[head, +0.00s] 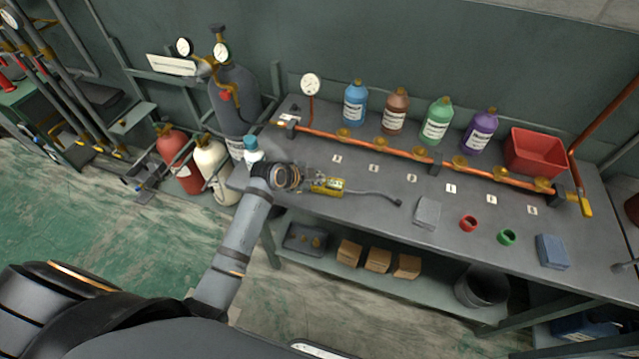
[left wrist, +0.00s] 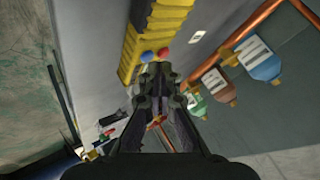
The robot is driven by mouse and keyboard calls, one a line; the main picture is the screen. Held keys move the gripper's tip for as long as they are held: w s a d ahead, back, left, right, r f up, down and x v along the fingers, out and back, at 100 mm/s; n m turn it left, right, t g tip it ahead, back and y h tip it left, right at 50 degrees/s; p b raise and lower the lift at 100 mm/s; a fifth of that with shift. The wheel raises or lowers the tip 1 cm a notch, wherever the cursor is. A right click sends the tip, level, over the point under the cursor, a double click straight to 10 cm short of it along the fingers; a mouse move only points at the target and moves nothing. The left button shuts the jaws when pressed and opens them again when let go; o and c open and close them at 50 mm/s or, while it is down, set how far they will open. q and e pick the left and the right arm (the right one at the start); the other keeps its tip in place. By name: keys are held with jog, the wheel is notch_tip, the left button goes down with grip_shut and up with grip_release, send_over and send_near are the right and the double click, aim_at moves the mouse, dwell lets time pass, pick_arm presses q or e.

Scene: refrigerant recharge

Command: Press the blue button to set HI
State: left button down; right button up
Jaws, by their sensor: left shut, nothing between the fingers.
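A yellow handheld device (head: 328,186) lies on the grey workbench with a dark probe lead reaching right from it. In the left wrist view the yellow device (left wrist: 150,28) runs up from the centre. At its near end are a blue button (left wrist: 147,56) on the left and a red button (left wrist: 163,52) on the right. My left gripper (head: 308,183) is at the left end of the device. Its fingers (left wrist: 158,70) are shut and empty, with the tips just below the two buttons in the picture. I cannot tell whether they touch. My right gripper is out of view.
A copper pipe (head: 375,146) with brass valves runs along the bench behind the device. Several bottles and a red bin (head: 535,152) stand behind it. A grey block (head: 427,212), a red ring (head: 468,224) and a green ring (head: 507,237) lie to the right.

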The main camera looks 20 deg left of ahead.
aim_at(318, 187)
pick_arm(q)
jog(key=shift+f, duration=0.4)
dwell(0.6)
jog(key=shift+r, duration=0.1)
jog(key=shift+r+p, duration=0.65)
jog(key=shift+r, duration=0.05)
notch_tip(318, 187, up, 5)
jog(key=p, duration=0.4)
jog(key=shift+p, duration=0.35)
dwell(0.5)
